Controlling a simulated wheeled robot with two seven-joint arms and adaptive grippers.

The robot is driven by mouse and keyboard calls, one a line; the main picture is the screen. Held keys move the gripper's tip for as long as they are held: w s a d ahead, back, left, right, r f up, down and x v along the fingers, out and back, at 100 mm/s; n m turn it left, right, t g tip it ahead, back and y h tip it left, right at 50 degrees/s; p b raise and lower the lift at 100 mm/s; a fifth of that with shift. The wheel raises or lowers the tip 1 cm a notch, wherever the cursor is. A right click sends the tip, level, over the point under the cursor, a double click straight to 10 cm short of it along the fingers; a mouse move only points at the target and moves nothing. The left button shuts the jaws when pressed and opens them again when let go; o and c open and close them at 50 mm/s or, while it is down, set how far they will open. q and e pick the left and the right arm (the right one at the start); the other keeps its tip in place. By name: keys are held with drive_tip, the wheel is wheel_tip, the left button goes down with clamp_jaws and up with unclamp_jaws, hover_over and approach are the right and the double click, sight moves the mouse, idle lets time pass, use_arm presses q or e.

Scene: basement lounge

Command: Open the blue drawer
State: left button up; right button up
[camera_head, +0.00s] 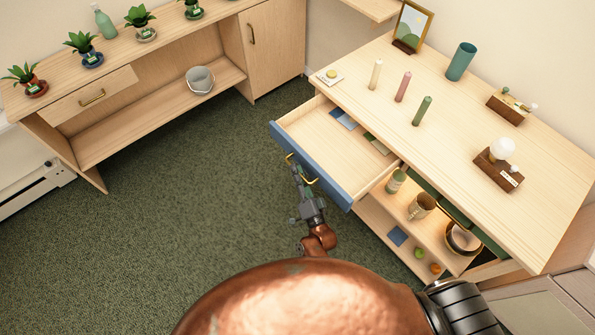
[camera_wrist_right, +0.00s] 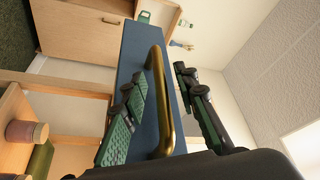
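The blue-fronted drawer (camera_head: 343,195) of the wooden cabinet is pulled well out, with its pale interior showing. Its brass handle (camera_head: 312,181) is on the front face; it also shows in the right wrist view (camera_wrist_right: 160,95). My right gripper (camera_head: 301,177) is at the handle, in front of the drawer. In the wrist view its two fingers stand apart, one on each side of the handle, with visible gaps. Flat blue (camera_head: 343,118) and green items lie inside the drawer. My left gripper is out of view.
The cabinet top (camera_head: 440,165) holds candles, a teal cup (camera_head: 461,62), a picture frame and small wooden stands. Below the drawer, an open shelf holds a mug (camera_head: 421,207) and a bowl (camera_head: 463,239). Green carpet (camera_head: 190,190) is clear to the left. A plant-topped sideboard stands behind.

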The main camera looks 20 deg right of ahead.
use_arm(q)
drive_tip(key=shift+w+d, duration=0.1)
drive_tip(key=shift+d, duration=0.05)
use_arm(e)
drive_tip(key=v, duration=1.1)
drive_tip(key=shift+s, duration=0.35)
